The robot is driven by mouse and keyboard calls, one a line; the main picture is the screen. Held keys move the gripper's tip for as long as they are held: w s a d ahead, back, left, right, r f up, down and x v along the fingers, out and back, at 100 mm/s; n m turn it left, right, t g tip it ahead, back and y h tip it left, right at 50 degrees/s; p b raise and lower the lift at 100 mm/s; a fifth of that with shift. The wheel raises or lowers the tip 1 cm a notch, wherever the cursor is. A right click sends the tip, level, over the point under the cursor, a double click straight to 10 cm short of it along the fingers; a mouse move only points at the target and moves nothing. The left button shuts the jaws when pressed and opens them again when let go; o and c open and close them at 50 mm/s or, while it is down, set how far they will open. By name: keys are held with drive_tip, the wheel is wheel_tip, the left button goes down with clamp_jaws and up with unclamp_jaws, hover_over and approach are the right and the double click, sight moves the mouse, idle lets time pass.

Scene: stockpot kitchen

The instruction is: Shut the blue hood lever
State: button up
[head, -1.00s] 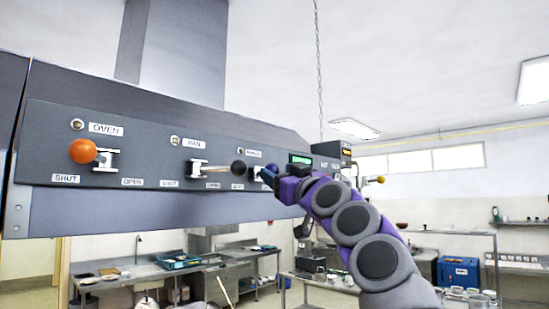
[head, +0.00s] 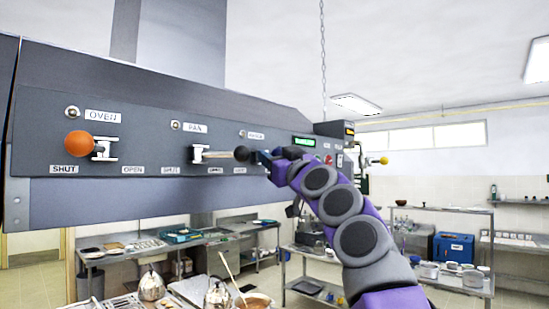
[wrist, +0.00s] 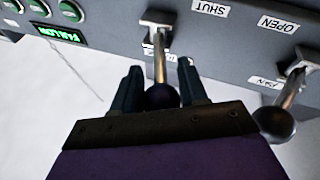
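The grey hood panel (head: 45,125) carries a row of levers. The third lever, dark navy-knobbed in the wrist view (wrist: 161,96), looks like the blue one; its shaft points from its mount towards the camera. My gripper (head: 264,159) covers most of it in the head view. In the wrist view, my gripper (wrist: 160,88) has its two fingers apart, one on each side of this knob. A firm grip does not show. The lever's SHUT label (wrist: 210,8) appears upside down, right of its mount.
The second lever's black knob (head: 242,153) sits just left of my gripper, and in the wrist view (wrist: 273,122) close to the right. The orange oven knob (head: 79,143) is farther left. Counters with pots (head: 152,284) stand below.

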drive_tip(key=shift+s+a, duration=0.1)
drive_tip(key=shift+a, duration=0.3)
drive_tip(key=shift+c, duration=1.4)
drive_tip(key=shift+d+f, duration=0.1)
drive_tip(key=shift+f, duration=0.05)
clamp_jaws()
drive_tip(key=m+t+h, duration=0.1)
drive_tip(key=a+m+h, duration=0.1)
drive_tip(key=h, duration=0.1)
drive_tip(key=shift+s+a+f+t, duration=0.1)
drive_tip(key=shift+f+t, duration=0.05)
drive_tip(key=shift+t, duration=0.25)
